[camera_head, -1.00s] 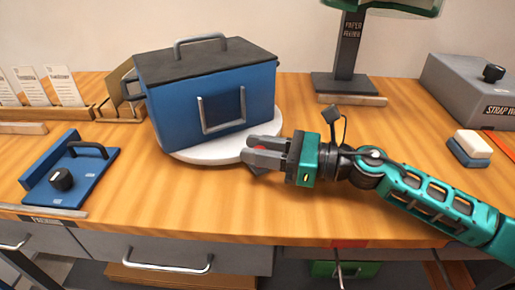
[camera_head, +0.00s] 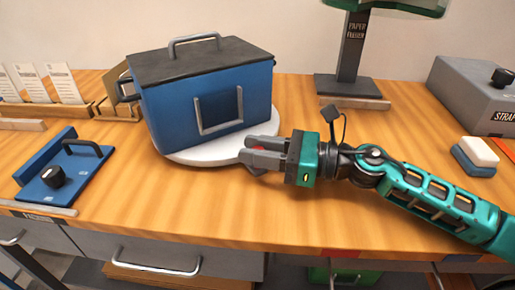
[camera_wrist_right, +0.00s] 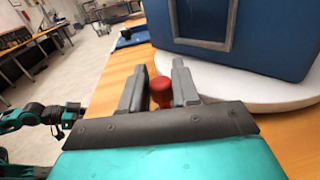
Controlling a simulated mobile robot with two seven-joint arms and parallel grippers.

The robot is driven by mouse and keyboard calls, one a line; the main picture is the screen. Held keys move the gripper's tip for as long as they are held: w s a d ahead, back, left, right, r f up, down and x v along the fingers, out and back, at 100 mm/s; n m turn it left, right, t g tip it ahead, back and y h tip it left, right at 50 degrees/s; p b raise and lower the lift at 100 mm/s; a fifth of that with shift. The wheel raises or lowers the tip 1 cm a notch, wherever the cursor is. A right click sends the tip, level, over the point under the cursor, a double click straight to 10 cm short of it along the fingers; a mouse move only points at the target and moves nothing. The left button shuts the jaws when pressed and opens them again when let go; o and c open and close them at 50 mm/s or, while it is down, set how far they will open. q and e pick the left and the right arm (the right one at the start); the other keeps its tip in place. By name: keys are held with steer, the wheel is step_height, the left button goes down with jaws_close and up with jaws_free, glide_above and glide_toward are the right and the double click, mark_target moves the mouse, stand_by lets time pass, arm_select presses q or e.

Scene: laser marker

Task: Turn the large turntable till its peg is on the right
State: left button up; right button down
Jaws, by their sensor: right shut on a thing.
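The large turntable (camera_head: 200,157) is a white round disc on the wooden bench, left of the middle in the head view. It also shows at the right of the right wrist view (camera_wrist_right: 245,93). A blue box with a dark lid (camera_head: 205,95) stands on it and hides most of the disc. My right gripper (camera_head: 252,152) is shut on the peg, one finger on each side. A teal arm of mine shows at the left of the right wrist view; its gripper is unclear.
A blue fixture with a black knob (camera_head: 62,178) lies at the left. Card holders (camera_head: 45,108) stand behind it. The paper feeder post (camera_head: 350,60) stands behind my right arm. A grey strap machine (camera_head: 475,90) and a sponge block (camera_head: 477,155) are at the right. The front bench strip is clear.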

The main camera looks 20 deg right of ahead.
steer(key=c, duration=1)
jaws_free()
steer(key=shift+o, duration=0.2)
steer(key=shift+s+d, duration=0.1)
steer(key=shift+s+d+f, duration=0.1)
steer(key=shift+s+d, duration=0.1)
steer(key=shift+d, duration=0.05)
steer(key=v, duration=1.2)
steer(key=shift+s+b, duration=0.1)
steer(key=shift+b, duration=0.25)
steer(key=shift+c, duration=0.4)
